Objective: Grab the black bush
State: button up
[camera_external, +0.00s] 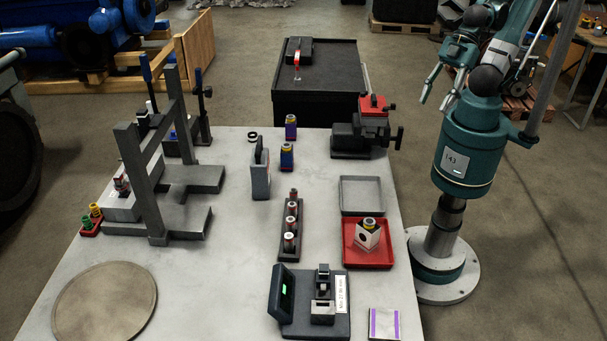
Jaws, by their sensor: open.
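A small black ring (252,136), which looks like the black bush, lies flat at the back of the grey table (225,230), left of its middle. It is apart from the parts around it. My gripper (436,101) is open and empty, raised in the upper right beside my arm. It is far to the right of the ring, beyond the red-topped vise, and touches nothing.
A grey upright bracket (261,170) stands just in front of the ring. Two coloured cylinders (291,128) (287,156) stand to its right. A clamp (200,108) and a press frame (150,180) stand left. A red-topped vise (366,128) sits at the back right.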

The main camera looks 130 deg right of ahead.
jog(key=w+d+r+m+g+h, duration=0.1)
jog(key=w+d+r+m+h, duration=0.15)
jog(key=w+d, duration=0.9)
jog(key=m+g+h+b, duration=0.15)
jog(key=m+g, duration=0.25)
jog(key=m, duration=0.6)
send_over(253, 137)
jog(key=s+a, duration=0.1)
jog(key=s, duration=0.2)
notch_tip(253, 137, down, 25)
jog(key=shift+w+a+f+n, duration=0.1)
jog(key=shift+w+f+n, duration=0.1)
jog(key=shift+n, duration=0.05)
jog(key=shift+f, duration=0.1)
jog(key=shift+x, duration=1.2)
